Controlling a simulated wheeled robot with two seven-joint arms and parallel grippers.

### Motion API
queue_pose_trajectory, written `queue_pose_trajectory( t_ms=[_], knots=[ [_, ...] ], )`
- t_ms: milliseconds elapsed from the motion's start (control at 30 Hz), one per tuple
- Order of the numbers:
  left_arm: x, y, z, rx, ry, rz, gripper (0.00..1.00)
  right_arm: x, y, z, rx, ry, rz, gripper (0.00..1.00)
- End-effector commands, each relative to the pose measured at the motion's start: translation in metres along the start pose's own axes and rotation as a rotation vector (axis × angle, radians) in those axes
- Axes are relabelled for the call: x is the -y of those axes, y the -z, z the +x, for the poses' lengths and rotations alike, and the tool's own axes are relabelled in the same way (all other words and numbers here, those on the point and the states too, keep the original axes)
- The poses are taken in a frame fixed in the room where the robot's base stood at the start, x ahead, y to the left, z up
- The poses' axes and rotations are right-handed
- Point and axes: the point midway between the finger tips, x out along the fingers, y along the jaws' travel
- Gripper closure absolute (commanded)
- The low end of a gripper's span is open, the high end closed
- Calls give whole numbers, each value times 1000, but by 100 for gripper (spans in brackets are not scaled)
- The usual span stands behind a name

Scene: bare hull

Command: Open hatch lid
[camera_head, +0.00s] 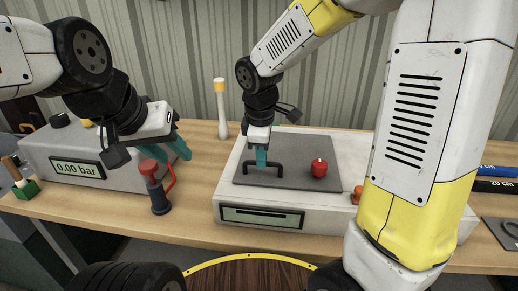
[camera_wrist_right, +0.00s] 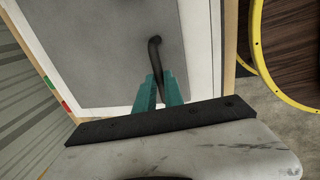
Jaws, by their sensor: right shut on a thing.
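The hatch lid (camera_head: 292,173) is a flat grey plate lying on a white box (camera_head: 227,205); it looks closed. It also fills much of the right wrist view (camera_wrist_right: 95,45). A black bar handle (camera_head: 248,168) stands on its left part, and the handle also shows in the right wrist view (camera_wrist_right: 155,50). My right gripper (camera_head: 261,158) reaches down from above, its teal fingers (camera_wrist_right: 160,92) shut on the handle. My left gripper (camera_head: 180,148) is at the left by a gauge box, with teal fingers partly hidden; its opening is unclear.
A red knob (camera_head: 320,168) sits on the lid's right part. A gauge box (camera_head: 75,165) reading 0.00 bar and a red-handled dark post (camera_head: 157,190) stand at left. A white post with yellow top (camera_head: 220,110) stands behind. Blue and black items (camera_head: 497,172) lie at right.

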Motion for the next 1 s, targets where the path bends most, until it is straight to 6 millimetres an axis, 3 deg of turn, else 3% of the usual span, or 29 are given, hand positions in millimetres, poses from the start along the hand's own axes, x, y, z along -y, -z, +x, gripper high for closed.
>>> queue_pose_trajectory(
  t_ms=[267,467,833,1000],
  knots=[
    [0,0,0,0,0,0,64,-4,0,-5,-1,19,2,100],
    [0,0,0,0,0,0,64,-17,0,-27,-3,103,5,100],
    [0,0,0,0,0,0,64,-64,0,-80,-3,368,3,100],
    [0,0,0,0,0,0,64,-85,0,-100,-3,370,0,100]
  ],
)
